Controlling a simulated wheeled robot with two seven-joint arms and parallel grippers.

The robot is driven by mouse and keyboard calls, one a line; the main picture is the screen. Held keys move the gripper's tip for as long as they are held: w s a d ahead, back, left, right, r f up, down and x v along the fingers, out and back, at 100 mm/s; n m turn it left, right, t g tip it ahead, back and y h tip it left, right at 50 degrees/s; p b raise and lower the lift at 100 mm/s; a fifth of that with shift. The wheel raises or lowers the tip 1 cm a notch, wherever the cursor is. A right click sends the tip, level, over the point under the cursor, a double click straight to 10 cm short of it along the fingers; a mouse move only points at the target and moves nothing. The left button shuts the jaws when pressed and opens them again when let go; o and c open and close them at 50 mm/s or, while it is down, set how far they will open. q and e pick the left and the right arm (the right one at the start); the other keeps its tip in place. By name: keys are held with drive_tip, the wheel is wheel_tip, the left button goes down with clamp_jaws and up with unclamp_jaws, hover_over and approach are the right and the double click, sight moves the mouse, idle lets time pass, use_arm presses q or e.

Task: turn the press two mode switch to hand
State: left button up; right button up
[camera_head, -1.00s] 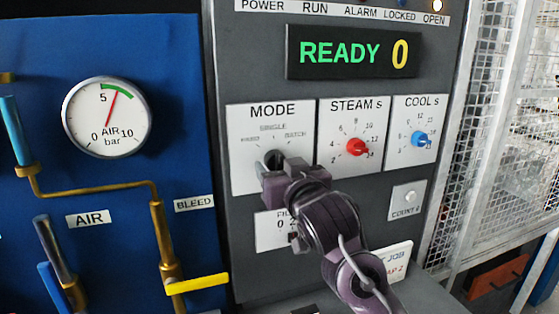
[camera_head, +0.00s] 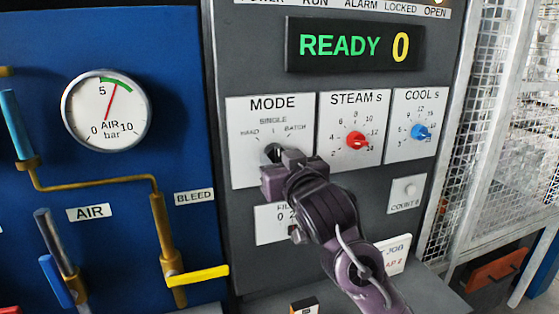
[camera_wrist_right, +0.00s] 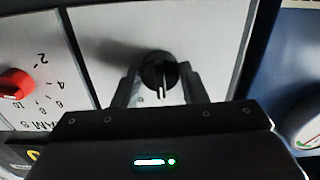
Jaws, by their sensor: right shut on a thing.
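The press's mode switch is a black round knob on the white MODE plate (camera_head: 245,165). In the head view, only a dark bit of the switch (camera_head: 272,151) shows behind my right gripper (camera_head: 279,160). In the right wrist view, which is upside down, the switch (camera_wrist_right: 159,70) sits between the two fingers of my right gripper (camera_wrist_right: 159,88), which is shut on it. Its white mark points down there, roughly towards SINGLE. The labels HAND, SINGLE and BATCH run left to right above the knob. My left gripper is not in view.
Right of the MODE plate are the red STEAM knob (camera_head: 355,140) and blue COOL knob (camera_head: 421,132). The display (camera_head: 353,46) above reads READY 0. A yellow bleed lever (camera_head: 198,279) and an air gauge (camera_head: 106,108) are on the left. A mesh guard (camera_head: 500,150) stands at the right.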

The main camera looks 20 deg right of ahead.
drive_tip(key=n, duration=0.4)
drive_tip(key=shift+n+b, duration=0.45)
drive_tip(key=shift+n, duration=1.85)
drive_tip(key=o, duration=1)
drive_tip(key=shift+c, duration=0.2)
drive_tip(key=s+b, duration=0.1)
drive_tip(key=s, duration=0.6)
drive_tip(key=shift+s+d, duration=0.2)
drive_tip(key=shift+s, duration=0.2)
